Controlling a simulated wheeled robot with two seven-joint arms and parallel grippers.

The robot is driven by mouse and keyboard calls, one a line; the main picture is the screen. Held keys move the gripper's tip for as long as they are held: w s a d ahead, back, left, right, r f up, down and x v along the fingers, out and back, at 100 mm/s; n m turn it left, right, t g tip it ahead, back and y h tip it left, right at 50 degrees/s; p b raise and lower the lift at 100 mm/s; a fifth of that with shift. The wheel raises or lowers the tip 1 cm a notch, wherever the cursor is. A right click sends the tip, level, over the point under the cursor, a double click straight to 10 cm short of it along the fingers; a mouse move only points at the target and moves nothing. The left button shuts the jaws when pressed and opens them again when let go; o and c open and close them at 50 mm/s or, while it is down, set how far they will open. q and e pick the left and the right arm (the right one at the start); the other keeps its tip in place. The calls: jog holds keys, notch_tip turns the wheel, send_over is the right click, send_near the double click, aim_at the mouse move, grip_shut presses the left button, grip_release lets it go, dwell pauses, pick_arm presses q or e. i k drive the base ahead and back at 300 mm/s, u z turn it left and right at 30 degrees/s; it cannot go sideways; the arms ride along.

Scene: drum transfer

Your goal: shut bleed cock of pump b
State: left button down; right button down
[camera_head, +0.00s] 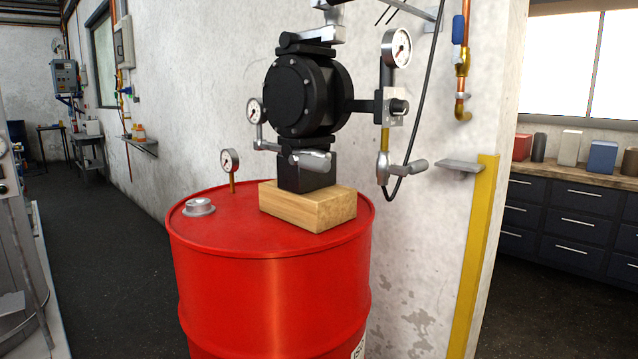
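A black round-bodied pump (303,95) stands above a red drum (265,270), its square black foot on a wooden block (310,207) on the drum lid. A grey lever handle (312,160) sticks out low on the pump's front. To the right, a grey fitting with a lever (400,172) hangs on a short brass pipe below a valve block (393,106). No label tells which pump this is or which handle is the bleed cock, and I cannot tell whether either is open or shut. Neither of my grippers is in view.
Gauges sit at the pump's right (396,47) and left (255,111), and on the drum lid (230,161). A black hose (424,90) loops down at the right. A small shelf (461,166) juts from the wall. Dark floor (105,250) lies clear left of the drum.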

aim_at(308, 162)
jog(key=z, duration=0.85)
jog(key=k, duration=0.15)
jog(key=u, duration=1.4)
jog(key=i, duration=1)
jog(key=z, duration=0.6)
